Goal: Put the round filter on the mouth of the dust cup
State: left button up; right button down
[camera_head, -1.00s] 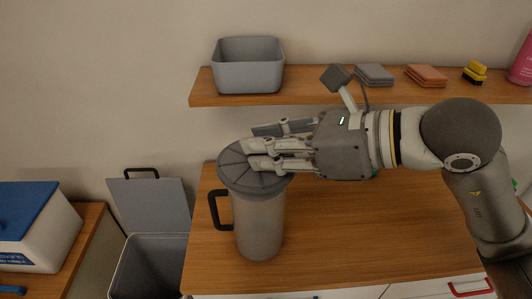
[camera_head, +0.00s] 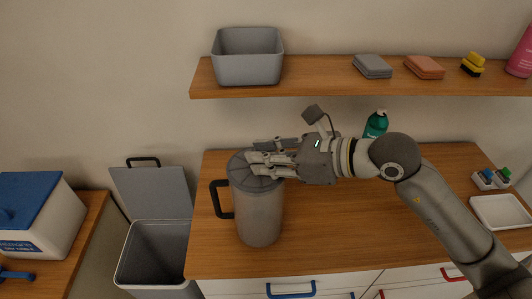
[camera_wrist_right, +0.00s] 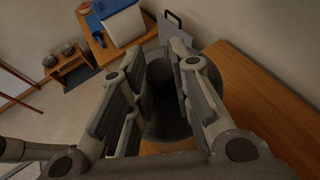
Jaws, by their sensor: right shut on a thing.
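The dust cup (camera_head: 258,218) is a tall grey cylinder with a black handle on its left, standing upright on the wooden counter. The round filter (camera_head: 243,178) is a dark grey ribbed disc lying over the mouth of the cup, roughly level. Whether it is fully seated all round cannot be told. My right gripper (camera_head: 266,158) reaches in from the right, its fingers shut on the filter at its top. In the right wrist view the dark filter (camera_wrist_right: 168,128) shows between and below the fingers. My left gripper is not in view.
A shelf (camera_head: 320,78) above holds a grey bin (camera_head: 248,60), sponges and a yellow item. A green bottle (camera_head: 376,123) stands behind my arm. A white tray (camera_head: 502,211) is at the right. An open bin (camera_head: 155,250) stands left of the counter. The counter front is clear.

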jog(key=shift+w+f+b, duration=0.1)
jog(key=shift+f+b, duration=0.2)
jog(key=c, duration=1.3)
grip_release()
jog(key=shift+r, duration=0.1)
jog(key=shift+r, duration=0.1)
jog(key=shift+r+p, duration=0.2)
jog(key=shift+p, duration=0.2)
jog(key=b+v, duration=0.4)
jog(key=v, duration=0.8)
